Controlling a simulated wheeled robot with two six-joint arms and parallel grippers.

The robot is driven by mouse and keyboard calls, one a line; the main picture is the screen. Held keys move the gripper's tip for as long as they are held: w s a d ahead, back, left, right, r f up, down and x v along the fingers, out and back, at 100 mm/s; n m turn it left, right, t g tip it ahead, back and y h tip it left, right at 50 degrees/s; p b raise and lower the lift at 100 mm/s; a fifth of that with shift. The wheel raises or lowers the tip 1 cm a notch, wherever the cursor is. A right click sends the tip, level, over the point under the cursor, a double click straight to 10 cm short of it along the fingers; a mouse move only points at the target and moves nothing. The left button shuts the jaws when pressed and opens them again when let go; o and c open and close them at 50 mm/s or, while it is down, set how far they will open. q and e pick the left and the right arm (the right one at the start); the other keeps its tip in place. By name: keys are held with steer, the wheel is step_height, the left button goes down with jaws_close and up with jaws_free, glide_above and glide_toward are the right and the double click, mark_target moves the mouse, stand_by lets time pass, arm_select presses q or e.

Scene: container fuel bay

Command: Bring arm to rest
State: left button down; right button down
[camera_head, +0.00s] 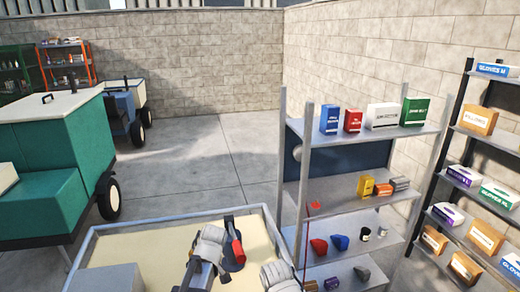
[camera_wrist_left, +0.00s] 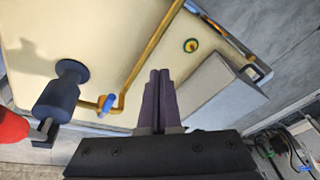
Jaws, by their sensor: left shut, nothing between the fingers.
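My left gripper (camera_wrist_left: 159,76) is shut and empty in the left wrist view. Its two dark fingers are together above a cream-coloured worktop (camera_wrist_left: 95,25), beside a grey box (camera_wrist_left: 208,92). In the head view, parts of my arms show at the bottom middle over the same framed worktop (camera_head: 130,245). The left gripper's fingers cannot be made out there. My right gripper's fingers are not visible.
A dark blue fitting (camera_wrist_left: 62,92), a yellow pipe (camera_wrist_left: 140,62) with a blue handle (camera_wrist_left: 107,104) and a red part (camera_wrist_left: 12,128) are near the left gripper. A stocked shelf (camera_head: 345,192) stands right of the worktop; a green cart (camera_head: 60,145) stands left. Open floor lies behind.

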arm_select(q)
steer(key=s+d+f+m+g+h+b, duration=0.1)
steer(key=s+d+f+m+b, duration=0.3)
steer(key=s+d+m, duration=0.8)
steer(key=shift+s+d+f+m+h, duration=0.15)
steer(key=shift+s+f+m+h, duration=0.35)
steer(key=shift+s+m, duration=0.45)
